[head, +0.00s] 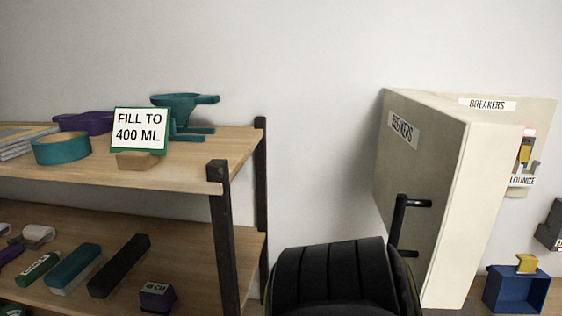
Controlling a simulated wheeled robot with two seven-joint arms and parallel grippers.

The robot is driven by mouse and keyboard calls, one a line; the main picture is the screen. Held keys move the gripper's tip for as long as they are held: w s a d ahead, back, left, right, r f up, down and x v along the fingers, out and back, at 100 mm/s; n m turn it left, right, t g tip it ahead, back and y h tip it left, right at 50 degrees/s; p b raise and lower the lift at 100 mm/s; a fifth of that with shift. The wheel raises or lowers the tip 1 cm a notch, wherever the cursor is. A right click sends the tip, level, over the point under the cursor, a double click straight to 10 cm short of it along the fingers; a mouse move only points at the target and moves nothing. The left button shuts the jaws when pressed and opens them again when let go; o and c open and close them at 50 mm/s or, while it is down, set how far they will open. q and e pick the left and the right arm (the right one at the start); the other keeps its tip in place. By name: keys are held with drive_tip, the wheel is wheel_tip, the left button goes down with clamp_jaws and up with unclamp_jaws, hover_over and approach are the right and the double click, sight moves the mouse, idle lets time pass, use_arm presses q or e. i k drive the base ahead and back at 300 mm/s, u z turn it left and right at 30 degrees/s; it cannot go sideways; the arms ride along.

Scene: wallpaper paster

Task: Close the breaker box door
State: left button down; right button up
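The breaker box door (435,150) stands open at the right, swung out from the wall. Its grey outer face, with a "BREAKERS" label (403,130), faces left, and its pale edge faces me. A black bar handle (398,222) sticks out from the outer face near its lower front. Behind the door, part of the pale breaker box (540,125) shows with another "BREAKERS" label, a switch (526,146) and a "LOUNGE" label. The door hides the rest of the box. Neither of my grippers is in view.
A wooden shelf unit (200,172) with black posts fills the left and carries a "FILL TO 400 ML" sign (140,129) and several small items. A black ribbed rounded object (335,275) stands below the handle. A blue bin (517,290) sits at the lower right.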

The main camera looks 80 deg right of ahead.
sight(444, 167)
drive_tip(key=i, duration=0.1)
drive_tip(key=z, duration=3.4)
drive_tip(key=i, duration=0.5)
drive_tip(key=k, duration=1)
drive_tip(key=u, duration=1)
drive_tip(key=i, duration=0.85)
drive_tip(key=z, duration=1.7)
